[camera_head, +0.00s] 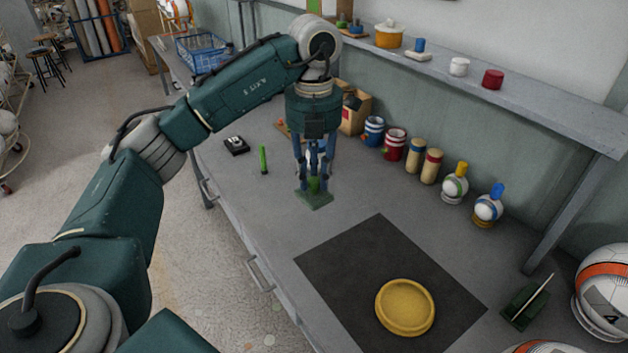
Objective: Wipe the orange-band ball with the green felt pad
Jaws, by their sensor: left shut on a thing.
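My left gripper (315,178) points straight down over the grey bench and is shut on the grip of the green felt pad (314,200). The pad is a flat green square below the fingers; I cannot tell whether it touches the bench top. An orange-band ball (603,285), white with a wide orange stripe, stands at the right edge, partly cut off and well apart from the pad. Part of another ball with orange on it (545,348) shows at the bottom edge. My right gripper is not in view.
A yellow dish (405,307) lies on a dark mat (345,262). A dark green stand (525,303) is between mat and ball. Two small balls with blue (488,207) and yellow (455,185) tops, tins and cylinders line the wall under a shelf (540,112).

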